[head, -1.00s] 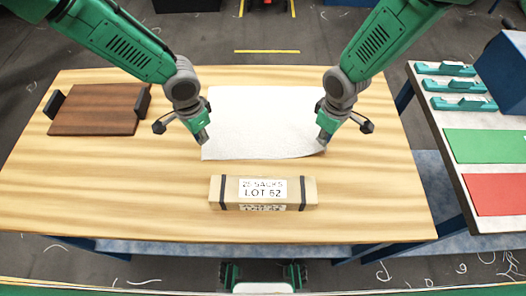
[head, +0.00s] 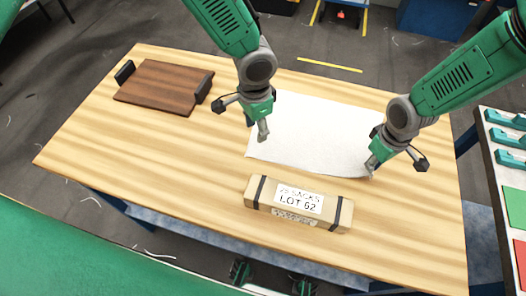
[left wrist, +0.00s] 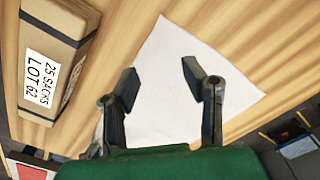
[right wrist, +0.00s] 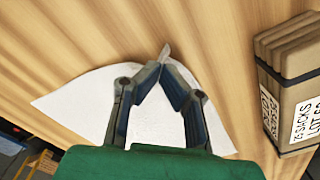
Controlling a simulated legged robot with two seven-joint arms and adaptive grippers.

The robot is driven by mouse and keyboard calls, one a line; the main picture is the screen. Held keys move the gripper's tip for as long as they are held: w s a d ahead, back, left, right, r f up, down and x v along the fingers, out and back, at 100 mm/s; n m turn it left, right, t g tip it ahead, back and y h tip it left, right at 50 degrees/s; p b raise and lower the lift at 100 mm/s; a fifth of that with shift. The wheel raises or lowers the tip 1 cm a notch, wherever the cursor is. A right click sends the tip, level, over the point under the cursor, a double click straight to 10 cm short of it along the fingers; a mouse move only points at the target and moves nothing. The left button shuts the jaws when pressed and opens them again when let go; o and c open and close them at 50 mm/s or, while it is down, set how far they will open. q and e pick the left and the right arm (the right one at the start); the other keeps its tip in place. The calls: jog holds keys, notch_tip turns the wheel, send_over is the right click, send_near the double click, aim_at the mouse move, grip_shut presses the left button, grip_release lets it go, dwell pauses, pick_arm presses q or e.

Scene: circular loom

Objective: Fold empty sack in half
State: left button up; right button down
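The empty sack (head: 312,132) is a flat white sheet on the wooden table. My left gripper (head: 263,134) is above its left part; in the left wrist view its fingers (left wrist: 160,82) are wide apart over the sack (left wrist: 172,65), with nothing between them. My right gripper (head: 372,166) is at the sack's front right corner. In the right wrist view its fingertips (right wrist: 165,68) meet on the sack (right wrist: 85,100), and a small fold of white sticks out between them.
A bundle labelled 25 SACKS LOT 62 (head: 298,204) lies in front of the sack. A dark wooden board with black handles (head: 162,87) lies at the left. A side table (head: 500,165) with green holders stands at the right. The table's left front is clear.

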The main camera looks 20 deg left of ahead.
aim_at(257, 153)
pick_arm(q)
notch_tip(257, 153, down, 10)
jog(key=shift+r, duration=0.1)
dwell(0.4)
dwell(0.4)
grip_shut()
jog(key=shift+r, duration=2.45)
